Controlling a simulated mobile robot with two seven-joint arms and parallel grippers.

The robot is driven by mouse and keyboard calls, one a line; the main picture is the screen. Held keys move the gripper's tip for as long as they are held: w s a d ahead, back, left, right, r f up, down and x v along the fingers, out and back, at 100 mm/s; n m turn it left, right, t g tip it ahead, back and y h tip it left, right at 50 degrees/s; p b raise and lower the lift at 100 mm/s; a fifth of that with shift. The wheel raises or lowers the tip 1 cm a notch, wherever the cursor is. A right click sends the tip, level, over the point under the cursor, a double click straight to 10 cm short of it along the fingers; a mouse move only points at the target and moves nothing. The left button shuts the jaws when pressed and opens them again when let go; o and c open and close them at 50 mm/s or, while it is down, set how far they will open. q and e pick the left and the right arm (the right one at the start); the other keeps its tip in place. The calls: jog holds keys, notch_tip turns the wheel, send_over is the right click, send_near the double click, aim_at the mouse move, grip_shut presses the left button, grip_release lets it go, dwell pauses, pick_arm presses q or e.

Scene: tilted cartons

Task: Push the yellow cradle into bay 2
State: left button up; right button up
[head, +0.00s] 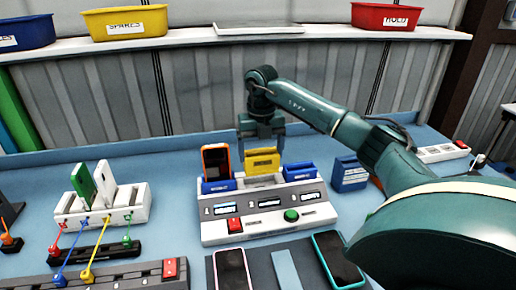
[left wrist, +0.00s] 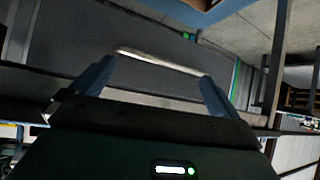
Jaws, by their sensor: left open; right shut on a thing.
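The yellow cradle (head: 262,162) stands at the middle bay of the white dock (head: 225,234) in the head view, between two blue cradles. It sits higher than the right blue cradle (head: 299,173); I cannot tell how deep it is in the bay. My right gripper (head: 262,146) is shut on the yellow cradle from above and hides its top edge. The left blue cradle (head: 219,186) holds an orange phone (head: 216,161). My left gripper (left wrist: 158,72) is open in the left wrist view, with nothing seen between its fingers, and is outside the head view.
Another blue cradle (head: 350,174) stands right of the dock. A white rack (head: 137,213) with phones stands left, with coloured cables before it. Bins (head: 125,22) line the shelf behind.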

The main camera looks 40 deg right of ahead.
aim_at(261, 162)
jog(key=shift+f+b, duration=1.35)
jog(key=shift+f, duration=0.6)
jog(key=shift+w+f+b, duration=0.1)
jog(key=shift+f+b, duration=0.35)
jog(key=shift+f, duration=0.35)
pick_arm(q)
jog(key=shift+w+d+f+t+h, duration=0.35)
jog(key=shift+d+f, duration=0.2)
jog(key=shift+d, duration=0.15)
pick_arm(e)
jog(key=shift+f, duration=0.1)
pick_arm(q)
jog(key=shift+r, duration=0.2)
jog(key=shift+f, duration=0.25)
pick_arm(e)
jog(key=shift+f, duration=0.6)
